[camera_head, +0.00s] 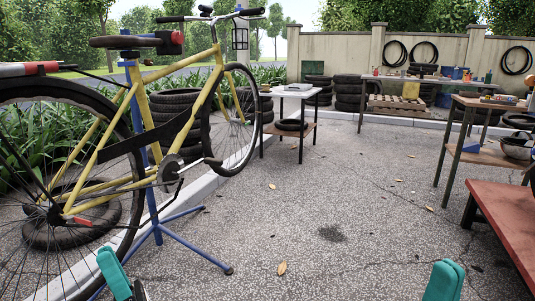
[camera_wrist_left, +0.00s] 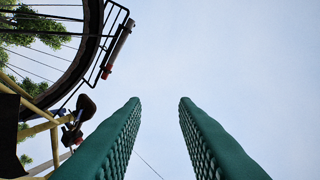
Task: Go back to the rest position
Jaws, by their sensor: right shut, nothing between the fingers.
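My left gripper (camera_head: 116,272) is at the bottom left of the head view, in front of the bicycle's stand. In the left wrist view the two green fingers of this gripper (camera_wrist_left: 159,101) are well apart, with only sky between them. My right gripper (camera_head: 443,281) shows at the bottom right of the head view as a teal finger shape. It is shut and empty, over the paving. Both grippers are low in the picture, and most of both arms is out of view.
A yellow bicycle (camera_head: 146,80) hangs on a blue repair stand (camera_head: 185,246) at left, close to my left gripper. A red bench (camera_head: 506,217) stands at right. A small table (camera_head: 293,91) and a workbench (camera_head: 430,83) stand further back. The paving (camera_head: 330,200) between is mostly clear.

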